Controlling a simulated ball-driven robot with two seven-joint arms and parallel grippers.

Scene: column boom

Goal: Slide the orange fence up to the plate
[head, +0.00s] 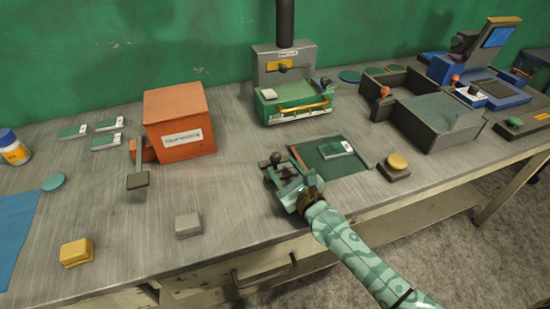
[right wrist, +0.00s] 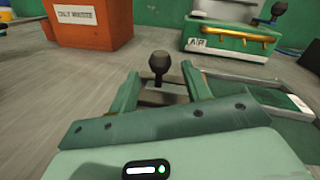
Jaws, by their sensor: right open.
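A dark green mat (head: 349,163) lies on the bench with a small green plate (head: 336,149) bearing a white label on it. A thin orange strip, which looks like the fence (head: 297,157), runs along the mat's left edge, apart from the plate. A black ball knob (head: 276,158) stands just left of the strip; whether it joins the fence is unclear. My right gripper (head: 280,174) is open at the knob. In the right wrist view the knob (right wrist: 159,66) shows between and beyond the fingertips (right wrist: 162,83). My left gripper is not in view.
An orange box (head: 181,145) stands left, with a green-and-grey machine (head: 293,96) behind the mat. A yellow-topped button block (head: 396,165) sits right of the mat, before a dark open tray (head: 436,122). A grey block (head: 188,225) lies front left. Bench between box and mat is clear.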

